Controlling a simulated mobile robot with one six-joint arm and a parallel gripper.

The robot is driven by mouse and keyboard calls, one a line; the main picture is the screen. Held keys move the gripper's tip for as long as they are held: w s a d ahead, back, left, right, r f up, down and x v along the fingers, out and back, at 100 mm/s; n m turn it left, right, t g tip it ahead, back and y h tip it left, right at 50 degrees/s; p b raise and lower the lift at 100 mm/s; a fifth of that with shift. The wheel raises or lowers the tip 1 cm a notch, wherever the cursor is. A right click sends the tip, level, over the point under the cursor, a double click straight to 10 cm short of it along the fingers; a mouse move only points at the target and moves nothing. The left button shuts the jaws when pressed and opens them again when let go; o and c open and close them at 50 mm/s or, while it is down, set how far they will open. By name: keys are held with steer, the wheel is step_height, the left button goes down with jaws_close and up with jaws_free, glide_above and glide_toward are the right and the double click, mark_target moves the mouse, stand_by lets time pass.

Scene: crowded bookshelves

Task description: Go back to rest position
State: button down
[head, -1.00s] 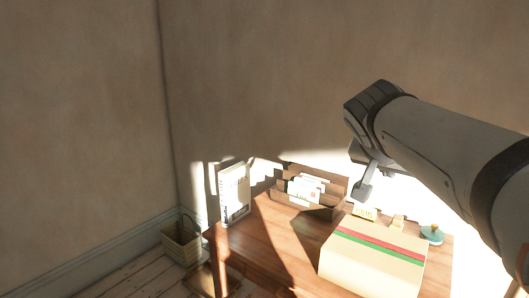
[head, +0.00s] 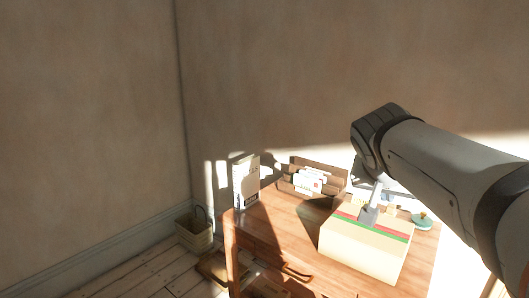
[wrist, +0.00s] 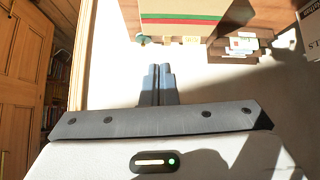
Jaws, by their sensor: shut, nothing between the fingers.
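The cream box (head: 362,252) with a red and green stripe stands on the wooden desk (head: 280,231). The box also shows at the top of the wrist view (wrist: 185,9). I cannot tell how far the fingers are from the box.
A wooden letter holder (head: 299,190) with envelopes stands at the desk's back. A white book (head: 245,181) stands upright at the desk's left. A teal-lidded thing (head: 421,221) sits behind the box. A basket (head: 194,232) is on the floor. The wrist view shows a wooden door (wrist: 30,70).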

steer(key=s+a+f+n+g+y+p, duration=0.2)
steer(key=s+a+n+p, duration=0.1)
steer(key=s+p, duration=0.4)
steer(key=s+a+f+n+g+y+p, duration=0.2)
steer(key=s+a+f+n+y+p, duration=0.1)
steer(key=s+a+p, duration=0.2)
steer(key=s+p, duration=0.2)
steer(key=shift+s+a+f+g, duration=0.3)
steer(key=shift+f, duration=0.05)
